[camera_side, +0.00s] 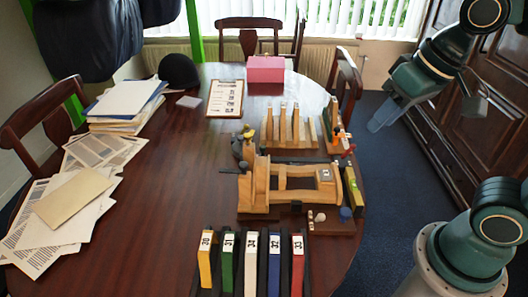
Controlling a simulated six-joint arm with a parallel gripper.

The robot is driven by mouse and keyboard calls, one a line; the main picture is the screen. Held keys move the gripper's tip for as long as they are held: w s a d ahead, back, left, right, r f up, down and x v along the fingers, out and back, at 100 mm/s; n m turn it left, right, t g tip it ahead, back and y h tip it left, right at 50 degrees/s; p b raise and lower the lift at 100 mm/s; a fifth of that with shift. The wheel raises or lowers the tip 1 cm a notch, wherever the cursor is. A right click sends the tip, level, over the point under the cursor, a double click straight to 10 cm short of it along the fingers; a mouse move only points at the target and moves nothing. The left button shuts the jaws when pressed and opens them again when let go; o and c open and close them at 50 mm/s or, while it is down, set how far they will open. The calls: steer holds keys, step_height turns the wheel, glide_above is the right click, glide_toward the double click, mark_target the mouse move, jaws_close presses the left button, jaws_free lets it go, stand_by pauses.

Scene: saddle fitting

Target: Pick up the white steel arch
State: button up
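The white arch (251,262) stands in the front row, seen nearly edge-on from above. It is the middle one of several coloured, numbered pieces, between a green one (227,260) and a blue one (274,262). Dark supports separate the pieces, and their lower parts run out of the picture. My gripper (381,115) hangs at the upper right, past the table's right edge and far from the white arch. Its pale bluish fingers touch nothing that I can see. Their gap is not clear from this angle.
A wooden saddle fixture (290,185) with small parts around it stands behind the row. Wooden posts (284,125) and a pink box (265,69) are farther back. Papers (60,215) cover the table's left. The middle-left tabletop (165,200) is clear.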

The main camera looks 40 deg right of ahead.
steer(key=w+a+f+m+g, duration=0.2)
steer(key=w+a, duration=0.3)
steer(key=m+g, duration=0.3)
steer(key=m, duration=0.2)
glide_above(252, 246)
step_height(252, 246, down, 13)
steer(key=shift+f+h, duration=0.15)
steer(key=shift+h, duration=0.15)
steer(key=shift+f, duration=0.15)
steer(key=shift+f, duration=4.15)
steer(key=shift+f, duration=2.6)
